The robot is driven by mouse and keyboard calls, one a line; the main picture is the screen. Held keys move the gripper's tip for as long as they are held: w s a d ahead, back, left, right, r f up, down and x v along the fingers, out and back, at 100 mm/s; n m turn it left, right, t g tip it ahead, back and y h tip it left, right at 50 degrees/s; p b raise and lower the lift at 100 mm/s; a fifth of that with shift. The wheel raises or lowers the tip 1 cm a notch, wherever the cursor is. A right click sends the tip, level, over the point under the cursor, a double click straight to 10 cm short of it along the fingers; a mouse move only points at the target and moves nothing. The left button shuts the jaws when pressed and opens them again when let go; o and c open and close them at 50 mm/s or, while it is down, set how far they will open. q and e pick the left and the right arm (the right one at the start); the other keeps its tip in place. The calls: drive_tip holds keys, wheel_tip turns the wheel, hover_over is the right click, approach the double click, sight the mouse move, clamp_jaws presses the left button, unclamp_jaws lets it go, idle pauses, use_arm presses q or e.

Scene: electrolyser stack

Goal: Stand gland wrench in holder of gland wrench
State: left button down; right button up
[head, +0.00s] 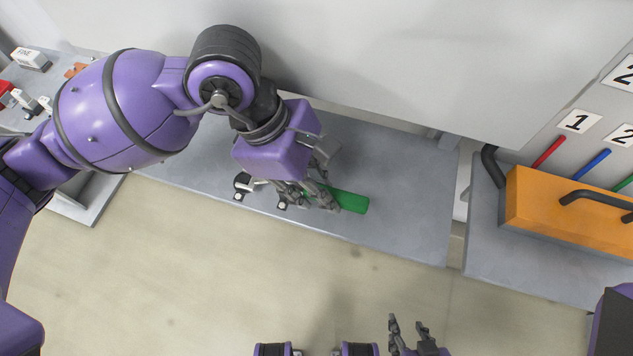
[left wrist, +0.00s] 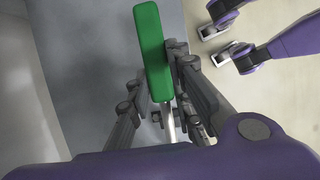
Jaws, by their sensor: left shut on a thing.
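The gland wrench has a green handle (head: 347,200) and, in the left wrist view, a thin bright metal shaft (left wrist: 170,122) below the green handle (left wrist: 153,52). My left gripper (head: 318,196) is shut on the wrench, over the grey bench, with the handle sticking out to the right. In the left wrist view the shaft runs down between the fingers, and its lower end is hidden. My right gripper (head: 408,326) is at the bottom of the head view, open and empty. I cannot make out a holder for the wrench.
Small black-and-white parts (head: 243,184) show beside my left gripper, above the front edge of the grey bench (head: 405,190). An orange block (head: 560,215) with black handles stands on the right bench, below red, blue and green rods. The bench right of the wrench is clear.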

use_arm(q)
drive_tip(key=shift+f+b, duration=0.35)
drive_tip(key=shift+f, duration=0.15)
drive_tip(key=c, duration=1.5)
unclamp_jaws()
drive_tip(key=shift+r, duration=0.1)
drive_tip(key=v, duration=1.2)
